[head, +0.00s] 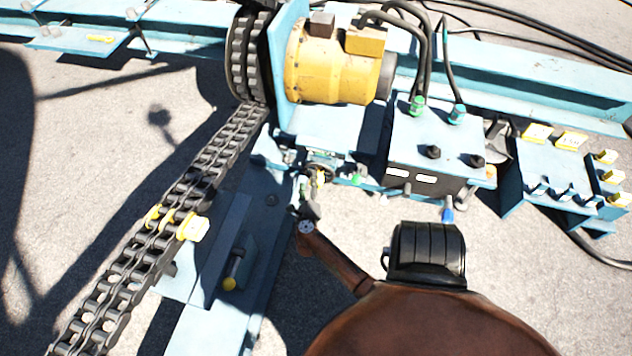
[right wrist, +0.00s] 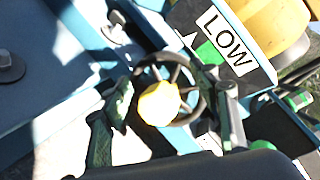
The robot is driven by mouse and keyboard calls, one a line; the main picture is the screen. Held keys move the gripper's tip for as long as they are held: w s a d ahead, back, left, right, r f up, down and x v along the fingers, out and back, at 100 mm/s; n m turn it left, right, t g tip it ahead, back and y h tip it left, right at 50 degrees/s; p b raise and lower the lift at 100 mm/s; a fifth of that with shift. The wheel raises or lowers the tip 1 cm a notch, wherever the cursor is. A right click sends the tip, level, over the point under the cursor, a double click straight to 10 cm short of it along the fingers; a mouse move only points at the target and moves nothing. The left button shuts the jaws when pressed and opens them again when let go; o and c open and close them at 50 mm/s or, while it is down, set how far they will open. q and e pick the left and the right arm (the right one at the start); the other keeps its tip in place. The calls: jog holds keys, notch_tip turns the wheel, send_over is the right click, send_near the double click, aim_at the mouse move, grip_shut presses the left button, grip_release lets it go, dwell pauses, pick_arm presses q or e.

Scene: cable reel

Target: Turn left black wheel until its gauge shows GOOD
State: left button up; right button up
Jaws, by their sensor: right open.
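A small black wheel (head: 322,160) sits on the blue frame below the yellow motor. In the right wrist view the black wheel (right wrist: 196,102) shows large, with a round yellow knob on its near side. Beside it a gauge plate (right wrist: 228,42) reads LOW, with a green patch next to the word. My right gripper (head: 309,192) is at the wheel in the head view. In the right wrist view its open fingers (right wrist: 166,96) stand on either side of the wheel; I cannot tell whether they touch it. My left gripper is not in view.
A yellow motor (head: 335,62) stands behind the wheel. A heavy chain (head: 215,160) runs down on the left. A blue box (head: 437,140) with black knobs and cables is on the right, beside a rack of yellow-tagged parts (head: 565,165). Bare concrete lies in front.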

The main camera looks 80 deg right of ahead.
jog(key=s+a+f+n+g+h, duration=0.2)
jog(key=a+f+n+g, duration=0.25)
jog(key=n, duration=0.75)
jog(key=d+b, duration=0.2)
jog(key=d, duration=0.5)
jog(key=shift+s+r, duration=0.1)
jog(key=shift+s, duration=0.05)
jog(key=shift+d+r+b, duration=0.1)
jog(key=shift+d+b, duration=0.2)
jog(key=shift+d, duration=0.25)
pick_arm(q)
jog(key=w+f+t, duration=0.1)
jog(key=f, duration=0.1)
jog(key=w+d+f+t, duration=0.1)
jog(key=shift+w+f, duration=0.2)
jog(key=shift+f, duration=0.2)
pick_arm(e)
jog(key=shift+c, duration=0.6)
grip_shut()
